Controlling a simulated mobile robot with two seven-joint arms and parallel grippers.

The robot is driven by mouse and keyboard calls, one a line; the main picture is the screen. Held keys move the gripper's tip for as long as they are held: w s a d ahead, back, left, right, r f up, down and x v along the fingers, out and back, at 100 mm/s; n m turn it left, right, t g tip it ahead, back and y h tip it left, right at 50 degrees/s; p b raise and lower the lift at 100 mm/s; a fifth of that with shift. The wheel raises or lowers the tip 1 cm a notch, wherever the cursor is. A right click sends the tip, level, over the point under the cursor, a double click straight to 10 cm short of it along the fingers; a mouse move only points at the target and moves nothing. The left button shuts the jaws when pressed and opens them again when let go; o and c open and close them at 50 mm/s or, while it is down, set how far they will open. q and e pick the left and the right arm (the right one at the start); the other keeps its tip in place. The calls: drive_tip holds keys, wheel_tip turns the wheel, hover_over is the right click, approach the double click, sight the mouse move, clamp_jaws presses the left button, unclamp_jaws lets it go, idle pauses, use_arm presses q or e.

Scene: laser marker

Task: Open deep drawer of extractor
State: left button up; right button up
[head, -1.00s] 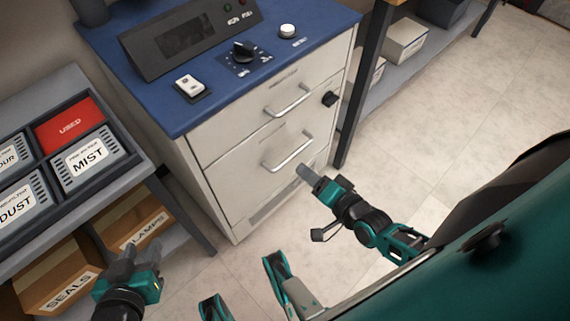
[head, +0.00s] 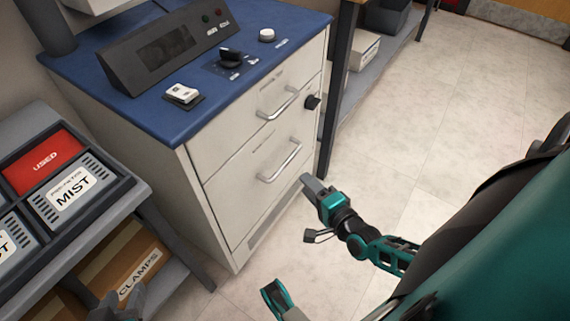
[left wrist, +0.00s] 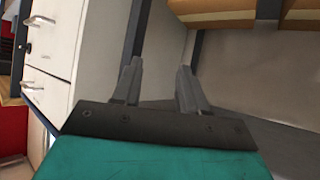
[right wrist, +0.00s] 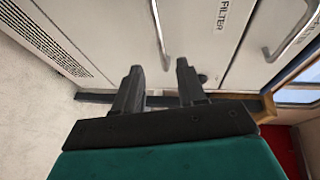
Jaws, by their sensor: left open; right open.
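The extractor is a white cabinet with a blue top (head: 135,113). Its front has a shallower upper drawer with a bar handle (head: 278,103) and a deep lower drawer (head: 240,190) with a bar handle (head: 281,162). Both drawers look shut. My right gripper (head: 308,183) is in front of the deep drawer, right of and below its handle, apart from it. In the right wrist view its fingers (right wrist: 157,88) are open and empty, with the handle (right wrist: 160,35) ahead. My left gripper (head: 120,308) is low at the left by the shelf; its fingers (left wrist: 156,88) are open and empty.
A grey shelf rack at the left holds bins labelled USED (head: 42,160) and MIST (head: 72,194), with a CLAMPS box (head: 130,275) below. A dark table leg (head: 336,90) stands right of the cabinet. The floor (head: 430,130) at the right is clear.

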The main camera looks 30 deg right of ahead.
sight(286, 162)
drive_tip(key=w+b, duration=0.1)
drive_tip(key=w, duration=0.2)
drive_tip(key=w+f+b, duration=0.1)
drive_tip(key=w, duration=0.3)
drive_tip(key=w+f+b, duration=0.1)
drive_tip(key=w, duration=0.3)
drive_tip(key=shift+w+f, duration=0.1)
clamp_jaws()
